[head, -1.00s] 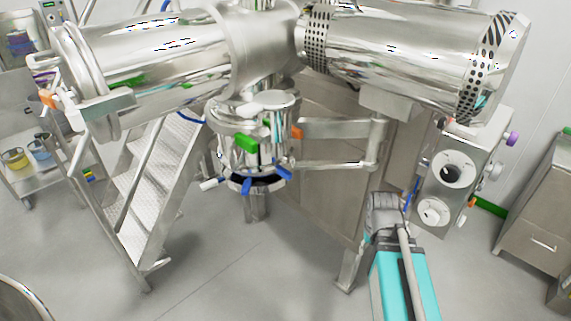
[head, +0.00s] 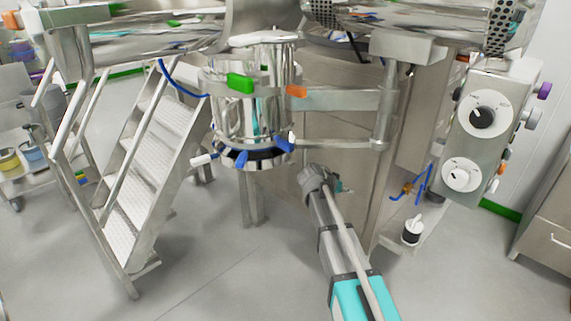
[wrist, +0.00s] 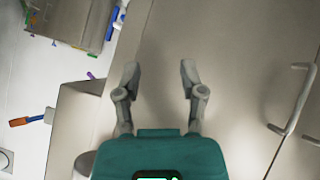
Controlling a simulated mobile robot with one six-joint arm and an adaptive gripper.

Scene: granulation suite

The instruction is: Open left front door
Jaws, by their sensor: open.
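The steel cabinet (head: 345,215) stands under the machine in the head view, partly hidden by my arm and the vessel. In the wrist view a broad plain steel door panel (wrist: 225,50) fills the middle and right. A bar handle (wrist: 297,100) stands off it at the right, near a seam, and part of a second handle (wrist: 311,140) shows at the right edge. I cannot tell for sure which panel is the left front door. My gripper (wrist: 158,72) is open and empty, in front of the panel and left of the handles. It also shows in the head view (head: 343,187).
A steel vessel with blue clamps (head: 250,110) hangs left of my gripper. Metal stairs (head: 150,160) stand further left. The floor (head: 220,270) in front is clear.

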